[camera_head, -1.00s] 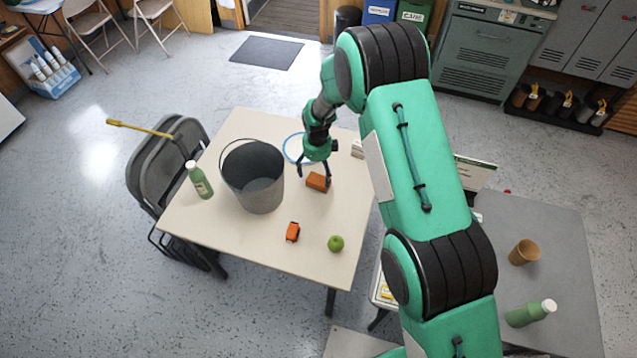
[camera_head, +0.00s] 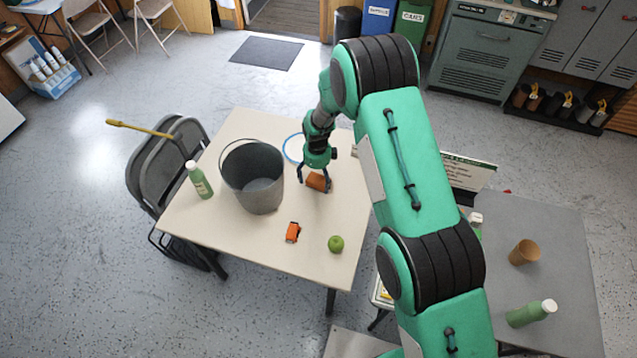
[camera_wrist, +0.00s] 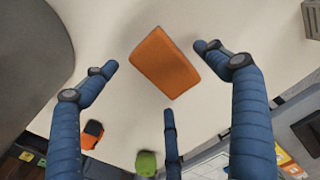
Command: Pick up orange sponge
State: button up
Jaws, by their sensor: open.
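The orange sponge (camera_head: 317,182) is a small block on the cream table (camera_head: 237,240), to the right of the bucket. My gripper (camera_head: 314,180) is over it, with its fingers coming down on either side of it in the head view. In the wrist view the sponge (camera_wrist: 165,62) lies between the spread blue fingers of my gripper (camera_wrist: 160,75), apart from them. The fingers are open and hold nothing. From these views I cannot tell the exact height of the fingertips above the table.
A dark grey bucket (camera_head: 254,178) stands left of the gripper. A green bottle (camera_head: 199,180) is at the table's left. A blue ring (camera_head: 293,148) lies behind. The grey table (camera_head: 560,250) holds a brown cup (camera_head: 523,252).

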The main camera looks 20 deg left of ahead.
jog(key=shift+f, duration=1.45)
jog(key=c, duration=1)
